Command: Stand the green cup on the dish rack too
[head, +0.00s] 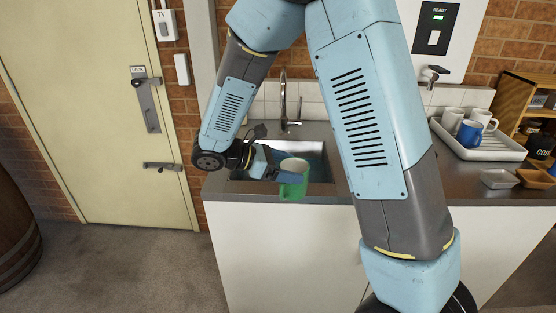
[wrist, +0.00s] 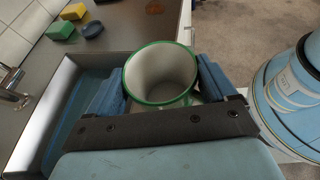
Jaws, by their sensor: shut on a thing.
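The green cup (head: 293,186) is upright in my gripper (head: 281,178), above the front edge of the sink. In the wrist view the green cup (wrist: 160,76), with a green rim and pale inside, sits between the two blue fingers of my gripper (wrist: 160,88), which are shut on it. The dish rack (head: 478,147) is a white tray on the counter at the right in the head view. White cups (head: 483,118) and a blue cup (head: 469,134) stand on it. My arm crosses the view between the sink and the rack.
The sink (head: 318,168) has a tall tap (head: 284,103). Small bowls (head: 499,179) and a wooden shelf (head: 521,95) are at the right. Sponges (wrist: 60,29) lie on the counter in the wrist view. The rack's front part looks bare.

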